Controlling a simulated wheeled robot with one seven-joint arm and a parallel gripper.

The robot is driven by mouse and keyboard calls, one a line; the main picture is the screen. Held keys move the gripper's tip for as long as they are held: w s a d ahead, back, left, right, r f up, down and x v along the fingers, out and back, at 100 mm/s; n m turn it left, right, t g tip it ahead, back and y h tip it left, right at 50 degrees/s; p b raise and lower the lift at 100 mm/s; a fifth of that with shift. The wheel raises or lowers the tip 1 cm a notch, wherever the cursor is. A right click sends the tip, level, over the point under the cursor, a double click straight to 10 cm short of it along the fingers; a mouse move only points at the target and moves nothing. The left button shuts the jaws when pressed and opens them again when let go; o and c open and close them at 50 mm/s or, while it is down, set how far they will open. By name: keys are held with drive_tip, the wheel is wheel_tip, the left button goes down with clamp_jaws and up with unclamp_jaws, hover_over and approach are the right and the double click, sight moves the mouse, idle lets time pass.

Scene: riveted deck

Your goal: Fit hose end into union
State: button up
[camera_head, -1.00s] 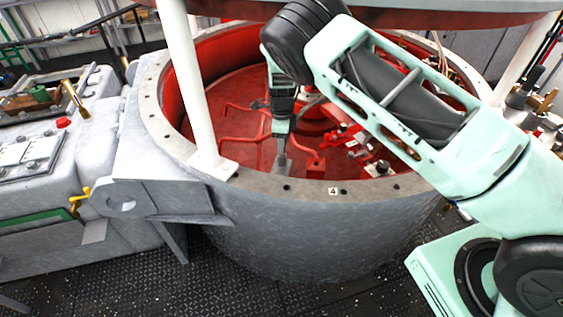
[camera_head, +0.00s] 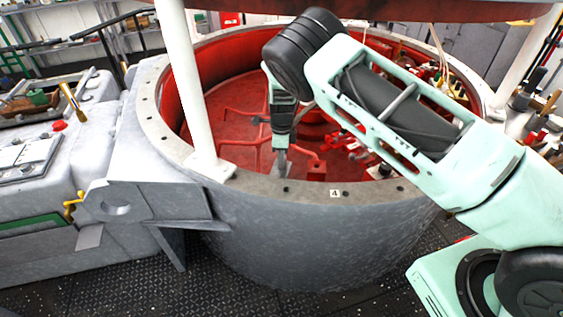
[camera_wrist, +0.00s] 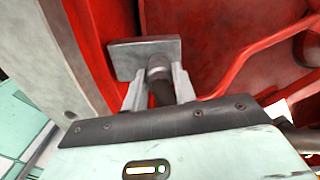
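My gripper (camera_head: 281,165) reaches down inside the near rim of the large round tub, with its red interior. In the wrist view, the two pale fingers of my gripper (camera_wrist: 159,85) stand on either side of a dark hose with a grey metal collar, the hose end (camera_wrist: 159,66), and appear closed on it. The hose end points at a flat grey metal block (camera_wrist: 128,58), perhaps the union. Its collar overlaps the block in the picture; I cannot tell whether they touch or whether it is inserted. The head view shows this area too small to tell.
The tub's grey bolted rim (camera_head: 258,187) passes close beside my gripper. A white post (camera_head: 190,90) stands left of my arm. Red pipes (camera_head: 240,138) run over the tub floor. A grey machine (camera_head: 45,150) stands at the left. Dark deck (camera_head: 130,282) lies in front.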

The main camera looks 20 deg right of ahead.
drive_tip(key=shift+r, duration=0.15)
drive_tip(key=shift+r+p, duration=1.25)
drive_tip(key=shift+r, duration=0.95)
idle(0.4)
